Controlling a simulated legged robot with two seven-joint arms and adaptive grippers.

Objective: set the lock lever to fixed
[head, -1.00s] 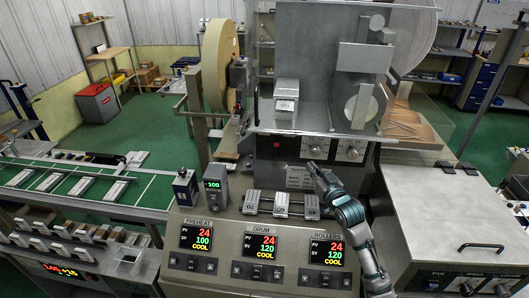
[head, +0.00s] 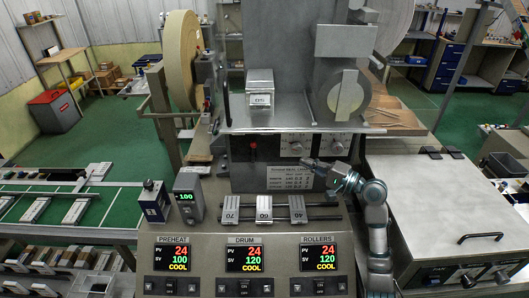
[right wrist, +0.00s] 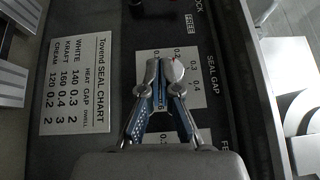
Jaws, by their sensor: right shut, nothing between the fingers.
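A small red-topped part (head: 253,149), which may be the lock lever, stands on the dark panel below the machine's shelf. Its setting is too small to read. My left gripper is out of view.
The seal chart (head: 289,179) is below the red part. Sliding blocks marked 70 and 40 (head: 264,208) sit on rails in front. A grey shelf with a weighted block (head: 260,88) overhangs the panel. A flat metal cabinet (head: 450,200) stands at right.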

